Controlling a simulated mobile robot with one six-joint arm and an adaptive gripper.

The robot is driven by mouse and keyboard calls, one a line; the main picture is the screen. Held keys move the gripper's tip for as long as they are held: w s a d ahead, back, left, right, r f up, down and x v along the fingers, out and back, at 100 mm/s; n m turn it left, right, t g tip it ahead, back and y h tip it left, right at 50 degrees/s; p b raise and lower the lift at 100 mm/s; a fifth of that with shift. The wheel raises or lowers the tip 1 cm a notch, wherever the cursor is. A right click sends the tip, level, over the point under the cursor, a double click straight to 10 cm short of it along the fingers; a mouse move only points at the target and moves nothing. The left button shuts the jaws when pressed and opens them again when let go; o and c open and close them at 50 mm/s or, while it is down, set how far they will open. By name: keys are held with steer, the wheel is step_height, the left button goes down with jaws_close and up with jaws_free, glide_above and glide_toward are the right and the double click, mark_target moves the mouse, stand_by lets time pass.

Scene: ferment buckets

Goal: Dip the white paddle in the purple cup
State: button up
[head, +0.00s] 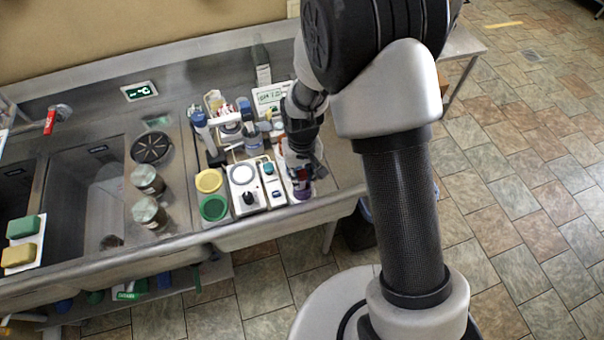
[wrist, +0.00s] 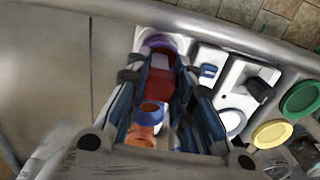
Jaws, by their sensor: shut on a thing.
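The purple cup (head: 301,190) stands at the front right of the counter, and my gripper (head: 302,170) is just above it. In the wrist view the cup's purple rim (wrist: 163,42) shows just beyond my fingertips. My gripper (wrist: 158,78) is shut on a red piece (wrist: 158,84), which is over the near side of the cup. No white paddle can be made out. I cannot tell whether the red piece is its handle, or whether anything under it is inside the cup.
A white device with a black knob (head: 246,192) and yellow (head: 208,180) and green (head: 214,208) round lids stand to the left. An orange container (wrist: 142,135) and a blue ring (wrist: 151,108) lie under my gripper. The counter's front edge is close.

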steer(key=shift+r+p, duration=2.8)
steer(key=shift+r, duration=1.4)
